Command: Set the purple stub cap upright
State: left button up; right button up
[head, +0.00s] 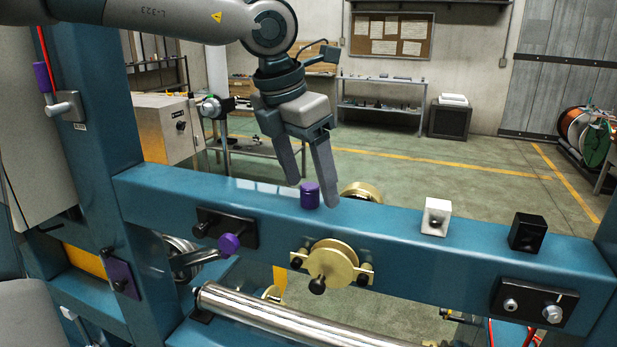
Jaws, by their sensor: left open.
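A small purple stub cap (310,197) stands on the top face of the blue beam (400,228), a short cylinder with a flat end facing up. I cannot tell from here which of its ends is on top. My left gripper (314,190) comes down from above, tilted, with its two grey fingers apart. In the picture the cap shows between the fingertips, with one finger to its left and one to its right. I cannot tell whether either finger touches it. My right gripper is not in view.
A white block (436,217) and a black block (527,232) stand on the beam to the right. A brass flange (333,262) and a purple knob (229,243) are on its front. A brass disc (362,191) shows behind the beam. A steel roller (290,318) lies below.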

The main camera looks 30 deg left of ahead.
pick_arm(q)
jog(key=shift+r, duration=0.2)
dwell(0.4)
jog(key=p+v, duration=0.2)
jog(key=v, duration=0.4)
jog(key=shift+s+r+p, duration=0.15)
jog(key=shift+r+p, duration=0.15)
jog(key=shift+p, duration=0.1)
dwell(0.5)
jog(key=shift+r, duration=0.15)
jog(key=b+v, duration=0.3)
jog(key=v, duration=1.4)
jog(key=shift+b, duration=0.35)
jog(key=shift+s, duration=0.1)
